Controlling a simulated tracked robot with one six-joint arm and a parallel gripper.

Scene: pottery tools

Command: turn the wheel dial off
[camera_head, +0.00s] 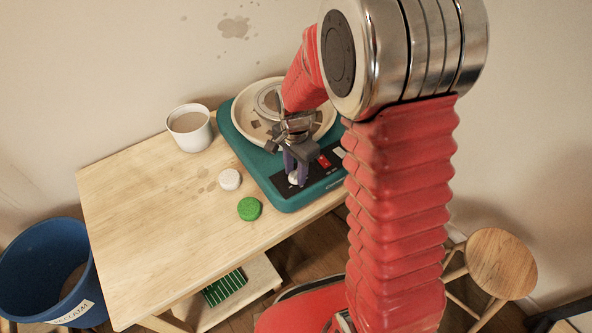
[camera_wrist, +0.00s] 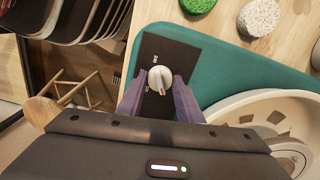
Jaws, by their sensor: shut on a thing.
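The teal pottery wheel (camera_head: 240,136) stands at the right end of the wooden table, with a dark control panel (camera_head: 322,180) on its front part. The white dial (camera_head: 293,177) is on that panel. It also shows in the wrist view (camera_wrist: 160,77), with a small reddish mark on its face and tiny lettering around it that I cannot read surely. My gripper (camera_head: 297,172) points down over the panel, its purple fingers on either side of the dial and shut on it.
A red switch (camera_head: 324,161) sits beside the dial. A white cup (camera_head: 190,128), a pale sponge (camera_head: 229,180) and a green sponge (camera_head: 249,209) stand left of the wheel. A blue bin (camera_head: 40,262) is at far left, a wooden stool (camera_head: 501,262) at right. The table's left part is clear.

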